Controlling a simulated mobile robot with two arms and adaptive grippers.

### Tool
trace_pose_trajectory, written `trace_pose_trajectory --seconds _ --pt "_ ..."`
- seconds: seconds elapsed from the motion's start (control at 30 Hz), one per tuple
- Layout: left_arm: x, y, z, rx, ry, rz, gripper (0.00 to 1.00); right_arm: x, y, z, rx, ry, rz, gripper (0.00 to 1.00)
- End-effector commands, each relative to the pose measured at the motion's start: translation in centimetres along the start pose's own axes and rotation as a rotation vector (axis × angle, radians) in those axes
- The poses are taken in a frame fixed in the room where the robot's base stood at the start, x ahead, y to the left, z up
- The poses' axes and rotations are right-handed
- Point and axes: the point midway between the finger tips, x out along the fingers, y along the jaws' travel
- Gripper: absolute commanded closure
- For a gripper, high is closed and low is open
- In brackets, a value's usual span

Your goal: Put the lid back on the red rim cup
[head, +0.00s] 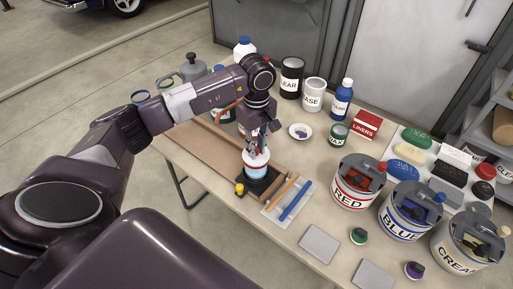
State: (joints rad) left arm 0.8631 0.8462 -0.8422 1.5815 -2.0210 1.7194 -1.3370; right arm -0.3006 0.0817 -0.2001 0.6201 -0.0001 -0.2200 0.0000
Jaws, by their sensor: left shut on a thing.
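My left gripper (259,147) points down over the table and is shut on a small pale lid-like piece at the top of a cup. The cup (257,171) looks light blue and white, with a little red near its top. It stands upright on a black block (262,187). The fingers partly hide the cup's top, so I cannot tell whether the lid touches the rim. My right gripper is not in view.
Right of the cup lie an orange stick and a blue stick (296,201) on a pale sheet. Large RED (352,190), BLUE (404,222) and CREAM (462,254) cans stand right. A red LINERS box (367,126) stands behind.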

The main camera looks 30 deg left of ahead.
Motion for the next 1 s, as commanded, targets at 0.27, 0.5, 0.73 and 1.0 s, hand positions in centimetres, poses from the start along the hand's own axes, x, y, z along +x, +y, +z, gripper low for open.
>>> trace_pose_trajectory --seconds 0.27,0.5,0.73,1.0 --pt "0.08 0.01 0.00 0.000 0.000 0.000 1.00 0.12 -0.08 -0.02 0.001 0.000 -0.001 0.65" --pt "0.33 0.02 -0.02 0.000 0.001 0.001 1.00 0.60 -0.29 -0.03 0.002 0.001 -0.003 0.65" --pt "0.30 0.01 0.00 0.000 0.001 0.000 1.00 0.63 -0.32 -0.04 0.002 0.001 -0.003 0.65" --pt "0.30 0.01 0.00 0.000 0.000 0.000 1.00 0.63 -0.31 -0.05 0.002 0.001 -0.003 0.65"
